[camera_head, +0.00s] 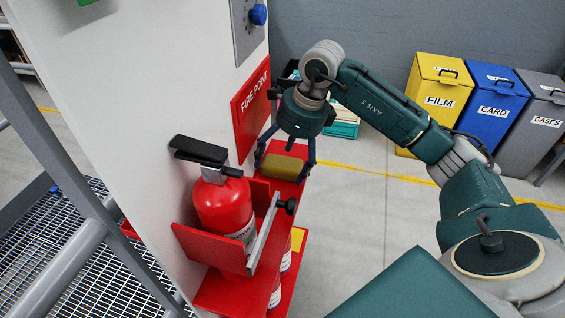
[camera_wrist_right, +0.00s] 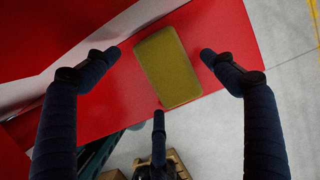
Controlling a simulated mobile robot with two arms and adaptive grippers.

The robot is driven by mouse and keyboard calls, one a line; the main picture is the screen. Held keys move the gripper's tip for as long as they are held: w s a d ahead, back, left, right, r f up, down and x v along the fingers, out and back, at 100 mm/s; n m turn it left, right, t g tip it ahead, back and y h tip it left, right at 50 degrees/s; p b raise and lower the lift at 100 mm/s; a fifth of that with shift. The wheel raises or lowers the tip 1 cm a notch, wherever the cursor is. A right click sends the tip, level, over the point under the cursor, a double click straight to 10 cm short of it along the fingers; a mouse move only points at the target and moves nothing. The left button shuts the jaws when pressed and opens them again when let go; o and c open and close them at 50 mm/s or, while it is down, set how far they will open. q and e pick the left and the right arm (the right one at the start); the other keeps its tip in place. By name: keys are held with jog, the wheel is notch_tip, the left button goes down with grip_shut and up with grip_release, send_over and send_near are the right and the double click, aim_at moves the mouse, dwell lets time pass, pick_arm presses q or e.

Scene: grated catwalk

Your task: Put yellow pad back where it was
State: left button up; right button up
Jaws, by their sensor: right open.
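The yellow pad (camera_head: 283,166), an olive-yellow rounded block, lies on the red shelf (camera_head: 262,196) beside the white panel. In the right wrist view, the pad (camera_wrist_right: 168,68) lies flat and slightly turned on the red surface (camera_wrist_right: 110,100). My right gripper (camera_head: 287,166) is open above it, pointing down. In the wrist view, its dark fingers (camera_wrist_right: 163,54) stand spread on either side of the pad with visible gaps, and a third finger is below the pad's lower edge. Nothing is in its grasp. My left gripper is not in view.
A red fire extinguisher (camera_head: 222,208) stands in a red bracket nearer than the pad. A red FIRE POINT sign (camera_head: 251,108) is on the panel. A lower red shelf holds white bottles (camera_head: 286,255) and a yellow patch (camera_head: 298,239). Floor to the right is open before the FILM bin (camera_head: 437,92).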

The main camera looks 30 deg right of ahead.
jog(key=b+v, duration=0.1)
jog(key=v, duration=1)
jog(key=shift+b, duration=0.3)
dwell(1.4)
